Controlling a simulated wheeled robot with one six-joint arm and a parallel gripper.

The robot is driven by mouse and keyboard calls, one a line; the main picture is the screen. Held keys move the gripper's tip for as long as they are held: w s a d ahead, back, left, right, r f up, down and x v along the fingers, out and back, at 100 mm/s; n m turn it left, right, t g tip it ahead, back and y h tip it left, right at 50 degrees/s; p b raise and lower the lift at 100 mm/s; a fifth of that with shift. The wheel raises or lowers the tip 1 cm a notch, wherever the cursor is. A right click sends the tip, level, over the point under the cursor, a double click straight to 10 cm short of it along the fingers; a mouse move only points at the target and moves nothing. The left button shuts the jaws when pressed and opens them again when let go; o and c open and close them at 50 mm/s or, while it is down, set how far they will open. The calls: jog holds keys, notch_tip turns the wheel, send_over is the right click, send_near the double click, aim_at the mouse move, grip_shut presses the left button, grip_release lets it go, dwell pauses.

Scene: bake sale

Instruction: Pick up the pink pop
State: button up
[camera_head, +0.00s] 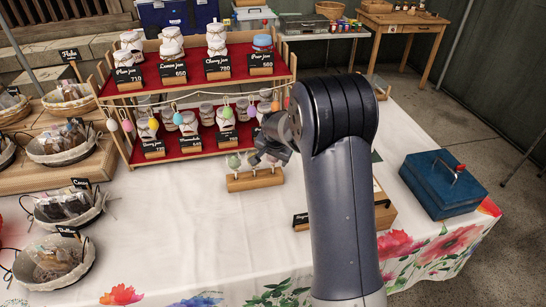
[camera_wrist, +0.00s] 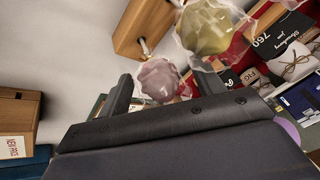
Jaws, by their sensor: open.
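The pink pop (camera_wrist: 158,82) is a round wrapped candy on a white stick, standing in a wooden block (camera_wrist: 140,25). In the wrist view it sits between the two fingertips of my gripper (camera_wrist: 166,80), which is open. I cannot tell whether either finger touches it. A yellow-green pop (camera_wrist: 208,28) is close beside it, above the right finger. In the head view my gripper (camera_head: 266,156) is over the right end of the wooden block (camera_head: 254,181) and hides much of the pink pop. A green pop (camera_head: 234,162) stands at the block's left end.
A red-lined tiered rack (camera_head: 110,89) with jars and name cards stands behind the block, with a hanging garland (camera_head: 176,117) across its front. Baskets of wrapped goods (camera_head: 65,152) line the left. A blue box (camera_head: 442,186) is at the right. The white tablecloth (camera_head: 190,225) in front is clear.

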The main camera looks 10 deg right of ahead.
jog(key=shift+w+f, duration=0.1)
jog(key=shift+f, duration=0.05)
jog(key=shift+c, duration=0.5)
jog(key=c, duration=0.6)
